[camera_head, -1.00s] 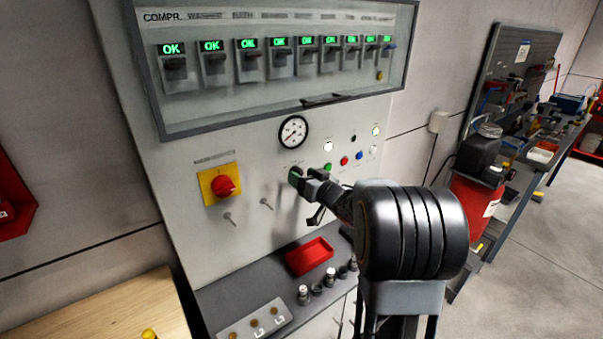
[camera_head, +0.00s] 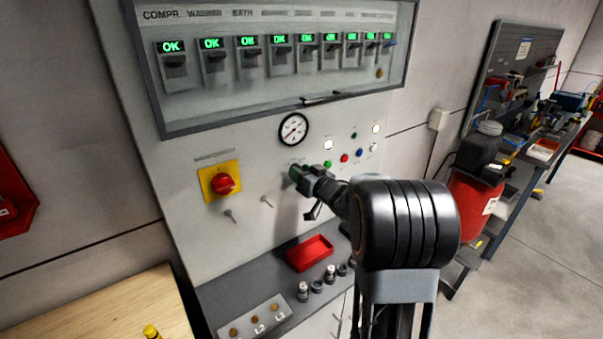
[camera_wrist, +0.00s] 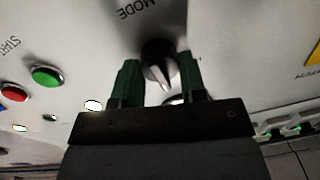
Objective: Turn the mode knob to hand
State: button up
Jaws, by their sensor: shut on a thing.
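The mode knob (camera_wrist: 158,58) is black with a pale pointer line, under the word MODE on the grey panel in the wrist view. The pointer faces the lower edge of that view, slightly to the right. My gripper (camera_wrist: 159,73) has a green finger on each side of the knob and is shut on it. In the head view my gripper (camera_head: 299,174) is at the panel below the round gauge, and it hides the knob. Position labels around the knob cannot be read.
Green (camera_head: 327,164), red (camera_head: 344,158) and blue (camera_head: 360,155) buttons sit just right of my gripper. A red rotary switch (camera_head: 223,184) on a yellow plate is to the left. A red tray (camera_head: 309,253) lies on the ledge below.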

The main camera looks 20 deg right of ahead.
jog(key=shift+f+n+b, duration=0.1)
jog(key=shift+n+b, duration=0.2)
jog(key=shift+b, duration=0.1)
jog(key=shift+c, duration=0.2)
jog(key=n+b, duration=0.2)
jog(key=b, duration=0.1)
jog(key=shift+n, duration=0.4)
jog(key=n+b, duration=0.3)
jog(key=n, duration=0.2)
jog(key=shift+a+b, duration=0.1)
jog(key=shift+b, duration=0.25)
jog(key=shift+n, duration=0.3)
jog(key=o, duration=0.9)
jog(key=shift+s, duration=0.1)
jog(key=v, duration=0.4)
jog(key=b+v, duration=0.1)
jog(key=v, duration=0.8)
jog(key=shift+s+r, duration=0.3)
jog(key=shift+r, duration=0.1)
